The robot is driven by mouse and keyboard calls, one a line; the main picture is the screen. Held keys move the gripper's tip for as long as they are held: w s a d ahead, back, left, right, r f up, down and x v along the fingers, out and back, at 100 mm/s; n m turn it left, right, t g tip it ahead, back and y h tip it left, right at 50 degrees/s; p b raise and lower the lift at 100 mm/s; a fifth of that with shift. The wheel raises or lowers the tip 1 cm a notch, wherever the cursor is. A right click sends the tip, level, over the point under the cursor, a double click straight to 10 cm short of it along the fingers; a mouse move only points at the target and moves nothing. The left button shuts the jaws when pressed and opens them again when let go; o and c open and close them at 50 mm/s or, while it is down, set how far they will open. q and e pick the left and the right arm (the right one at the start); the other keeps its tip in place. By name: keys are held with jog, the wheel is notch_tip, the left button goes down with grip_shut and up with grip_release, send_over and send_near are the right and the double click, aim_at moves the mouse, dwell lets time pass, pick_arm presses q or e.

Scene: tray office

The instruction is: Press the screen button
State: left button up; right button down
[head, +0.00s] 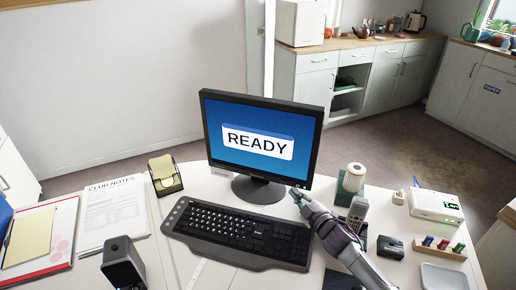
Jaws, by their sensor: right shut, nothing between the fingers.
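The black monitor (209,148) stands on the desk, its screen lit blue. On the screen is a white panel (257,142) with a blue top strip and the word READY. No separate button on the frame can be made out at this size. My right gripper (295,191) is shut and empty, its tip in front of the monitor's lower right corner, below the READY panel. I cannot tell whether the tip touches the frame.
A black keyboard (238,233) lies before the monitor. To the right of my right arm are a phone (357,212), a white router (435,206) and a wooden rack (440,249). Papers (113,211), a note holder (165,175) and a dark box (122,263) are on the left.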

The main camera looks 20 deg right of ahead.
jog(key=shift+w+d+r, duration=0.25)
jog(key=shift+d+r, duration=0.25)
jog(key=shift+r, duration=0.25)
jog(key=shift+s+a+f+p, duration=0.1)
jog(key=shift+a+p, duration=0.15)
jog(key=shift+p, duration=0.05)
jog(key=shift+s+a+f+p, duration=0.4)
jog(key=shift+s+a+p, duration=0.1)
jog(key=shift+s+a, duration=0.35)
jog(key=shift+s+a+p, duration=0.2)
jog(key=shift+s+a, duration=0.15)
jog(key=shift+s, duration=0.3)
jog(key=shift+s+a+f, duration=0.1)
jog(key=shift+s+a, duration=0.2)
jog(key=shift+s, duration=0.1)
jog(key=shift+f, duration=0.1)
jog(key=shift+s+a+b, duration=0.6)
jog(key=shift+s+a, duration=0.45)
jog(key=shift+a, duration=0.15)
jog(key=shift+s+a+b, duration=0.35)
jog(key=shift+s, duration=0.45)
